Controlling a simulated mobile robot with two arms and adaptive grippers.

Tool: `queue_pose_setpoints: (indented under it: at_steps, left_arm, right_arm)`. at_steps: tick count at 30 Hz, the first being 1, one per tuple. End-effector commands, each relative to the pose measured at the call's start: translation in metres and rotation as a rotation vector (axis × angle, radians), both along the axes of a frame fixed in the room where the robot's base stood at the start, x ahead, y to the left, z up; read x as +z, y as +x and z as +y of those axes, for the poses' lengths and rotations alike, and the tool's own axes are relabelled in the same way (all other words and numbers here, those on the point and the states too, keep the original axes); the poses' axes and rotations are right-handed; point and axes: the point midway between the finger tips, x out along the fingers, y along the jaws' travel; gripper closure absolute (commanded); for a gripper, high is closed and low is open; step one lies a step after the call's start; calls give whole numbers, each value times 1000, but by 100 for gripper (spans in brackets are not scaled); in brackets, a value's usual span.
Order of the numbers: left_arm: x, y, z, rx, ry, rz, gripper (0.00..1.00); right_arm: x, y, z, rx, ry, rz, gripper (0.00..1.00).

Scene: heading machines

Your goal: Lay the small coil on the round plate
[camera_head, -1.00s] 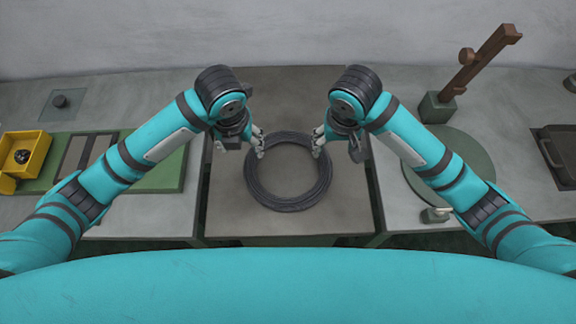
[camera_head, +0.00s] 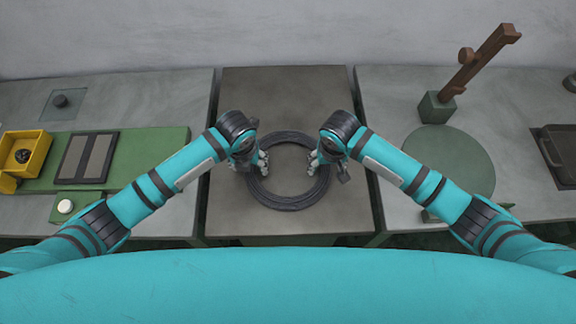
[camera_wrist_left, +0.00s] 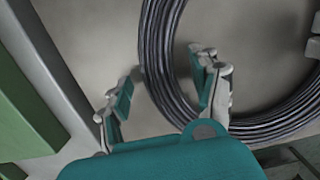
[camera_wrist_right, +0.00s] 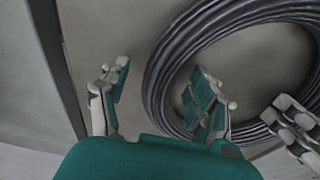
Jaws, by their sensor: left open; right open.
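The small coil (camera_head: 290,201) is a dark ring of several wire strands lying flat on the middle table. The round plate (camera_head: 462,150) is a flat green disc on the right table, bare on top. My left gripper (camera_head: 262,163) is open at the coil's left side; in the left wrist view its fingers (camera_wrist_left: 165,88) stand either side of the strands. My right gripper (camera_head: 314,162) is open at the coil's right side; in the right wrist view its fingers (camera_wrist_right: 155,85) are spread with the strands partly between them. Whether either touches the coil cannot be told.
A brown post on a green block (camera_head: 437,107) stands behind the round plate. A dark tray (camera_head: 556,158) is at the far right. On the left table are a yellow bin (camera_head: 36,142) and a green board (camera_head: 150,160). The middle table (camera_head: 290,90) is otherwise bare.

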Motion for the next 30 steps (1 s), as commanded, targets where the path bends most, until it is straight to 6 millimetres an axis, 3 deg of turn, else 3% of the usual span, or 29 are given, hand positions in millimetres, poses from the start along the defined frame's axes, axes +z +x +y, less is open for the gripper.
queue_pose_setpoints:
  at_steps: [5,19,30]
  left_arm:
    - [0,0,0,0,0,0,37]
    - [0,0,0,1,1,0,98]
    - [2,1,0,3,0,-2,100]
  right_arm:
    - [0,0,0,0,0,0,37]
    - [0,0,0,-1,-1,0,98]
    - [2,1,0,-3,0,-3,100]
